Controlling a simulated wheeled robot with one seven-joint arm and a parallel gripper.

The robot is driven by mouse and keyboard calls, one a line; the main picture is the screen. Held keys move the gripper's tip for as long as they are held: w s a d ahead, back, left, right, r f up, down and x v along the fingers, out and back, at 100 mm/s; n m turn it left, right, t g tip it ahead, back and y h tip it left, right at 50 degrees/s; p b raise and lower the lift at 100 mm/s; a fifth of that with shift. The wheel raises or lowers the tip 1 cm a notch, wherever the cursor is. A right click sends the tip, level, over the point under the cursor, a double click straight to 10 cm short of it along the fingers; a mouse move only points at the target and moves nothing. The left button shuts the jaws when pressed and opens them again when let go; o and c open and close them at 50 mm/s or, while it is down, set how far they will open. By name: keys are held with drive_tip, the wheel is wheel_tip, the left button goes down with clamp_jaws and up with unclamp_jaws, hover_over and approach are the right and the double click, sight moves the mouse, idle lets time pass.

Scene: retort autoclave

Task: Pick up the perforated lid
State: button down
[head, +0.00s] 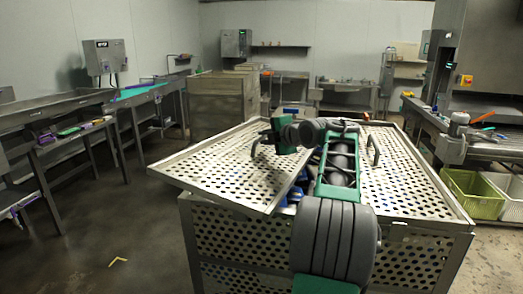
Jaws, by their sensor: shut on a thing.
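A perforated metal lid (215,170) with a raised rim lies at the top left of a perforated metal crate (245,238). It sits skewed, its left corner jutting out past the crate's side. A bent handle (254,150) stands up on it. My gripper (267,138) is at this handle and shut on it; the fingertips are small and partly hidden by my wrist. A second perforated panel (420,185) with its own handle (376,148) covers the crate's right side. Blue things (292,196) show in the gap between the two. My arm hides the middle.
Benches with coloured items (70,130) stand at the left. A large box (218,105) is behind the crate.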

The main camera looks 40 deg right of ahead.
drive_tip(key=shift+r, duration=0.1)
idle(0.7)
drive_tip(key=shift+r, duration=0.25)
drive_tip(key=shift+r+b, duration=0.3)
drive_tip(key=shift+r, duration=0.4)
drive_tip(key=b, duration=0.8)
hover_over(252, 174)
drive_tip(key=shift+a+f, duration=0.15)
drive_tip(key=w+d+p, duration=0.2)
drive_tip(key=w+d, duration=0.1)
drive_tip(key=d, duration=0.1)
drive_tip(key=w+d+p, duration=0.3)
drive_tip(key=d, duration=0.2)
drive_tip(key=w+d+p, duration=0.2)
drive_tip(key=w+d, duration=0.2)
drive_tip(key=shift+w+d+r+p, duration=0.1)
drive_tip(key=shift+d+r+p, duration=0.1)
drive_tip(key=shift+p, duration=0.2)
drive_tip(key=shift+w+d+f, duration=0.2)
drive_tip(key=shift+w+d, duration=0.15)
drive_tip(key=shift+d, duration=0.1)
